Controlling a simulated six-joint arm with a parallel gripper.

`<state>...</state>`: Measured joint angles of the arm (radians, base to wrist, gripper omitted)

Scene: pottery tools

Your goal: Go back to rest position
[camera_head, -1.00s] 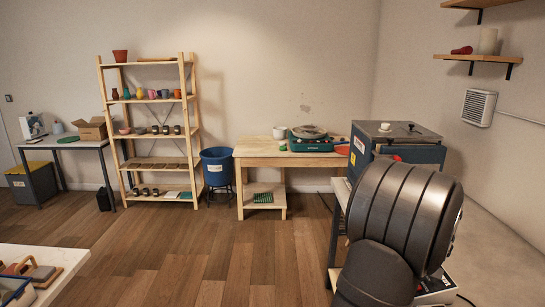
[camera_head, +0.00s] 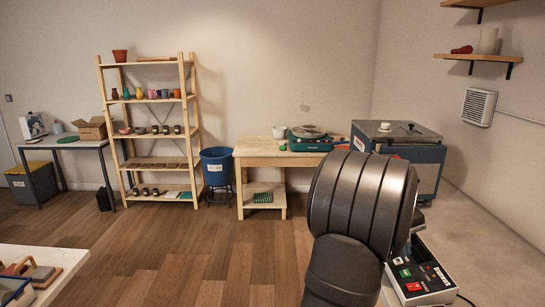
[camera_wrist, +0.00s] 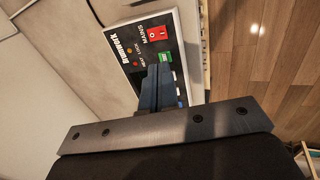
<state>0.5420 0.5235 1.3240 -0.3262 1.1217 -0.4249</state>
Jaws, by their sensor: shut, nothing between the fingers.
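My gripper (camera_wrist: 158,78) shows in the wrist view as dark fingers shut together with nothing between them. The fingertips overlap the view of a control box (camera_wrist: 118,50) with a black panel, a red switch (camera_wrist: 157,33) and a green button (camera_wrist: 165,57). I cannot tell whether the fingers touch the panel. The box also shows in the head view (camera_head: 434,268) at the lower right. There my thick dark arm stands in front and my gripper is hidden.
A wooden table (camera_head: 262,150) carries a green pottery wheel (camera_head: 310,143). A blue bin (camera_head: 216,170) and a shelf rack (camera_head: 148,110) stand further left. The wooden floor (camera_head: 180,245) in the middle is clear.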

